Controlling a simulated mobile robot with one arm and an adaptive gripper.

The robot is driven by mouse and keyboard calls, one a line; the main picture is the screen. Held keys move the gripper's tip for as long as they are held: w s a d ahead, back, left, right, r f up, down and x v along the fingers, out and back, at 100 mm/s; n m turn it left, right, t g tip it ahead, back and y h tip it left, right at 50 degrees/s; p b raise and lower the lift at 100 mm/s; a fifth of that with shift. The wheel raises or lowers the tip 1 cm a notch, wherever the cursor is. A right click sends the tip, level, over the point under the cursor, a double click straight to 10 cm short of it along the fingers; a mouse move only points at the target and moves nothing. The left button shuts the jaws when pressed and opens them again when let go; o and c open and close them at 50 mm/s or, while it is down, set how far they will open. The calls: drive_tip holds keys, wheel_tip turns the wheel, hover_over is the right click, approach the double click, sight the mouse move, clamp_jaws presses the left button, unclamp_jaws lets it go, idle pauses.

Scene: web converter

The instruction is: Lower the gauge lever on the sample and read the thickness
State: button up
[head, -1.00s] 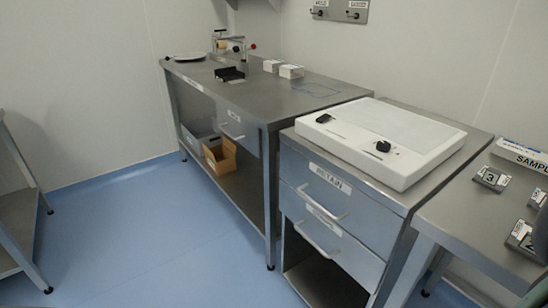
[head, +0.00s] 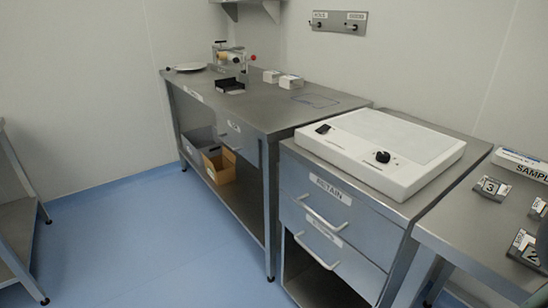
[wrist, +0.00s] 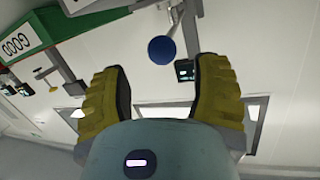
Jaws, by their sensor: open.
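My gripper (wrist: 162,68) shows in the wrist view with its two yellow ribbed fingers wide apart and nothing between them. It is not in the head view. A small device (head: 232,54) with a pale orange roll and a red knob stands at the far end of the back bench in the head view. I cannot tell whether it is the gauge, and no lever or thickness reading can be made out. A blue ball (wrist: 161,49) on a grey rod shows beyond the fingertips in the wrist view; what it belongs to is unclear. I cannot identify a sample on a gauge.
The steel back bench (head: 262,108) also holds a black tray (head: 231,86) and white boxes (head: 290,82). A white panel unit (head: 385,150) with a black knob sits on a drawer cabinet (head: 330,207). Numbered blocks (head: 490,188) lie at right. Blue floor (head: 150,240) is clear at left.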

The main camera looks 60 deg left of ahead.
drive_tip(key=shift+s, duration=0.4)
drive_tip(key=shift+s+a, duration=0.2)
drive_tip(key=shift+s, duration=0.1)
drive_tip(key=shift+a, duration=0.1)
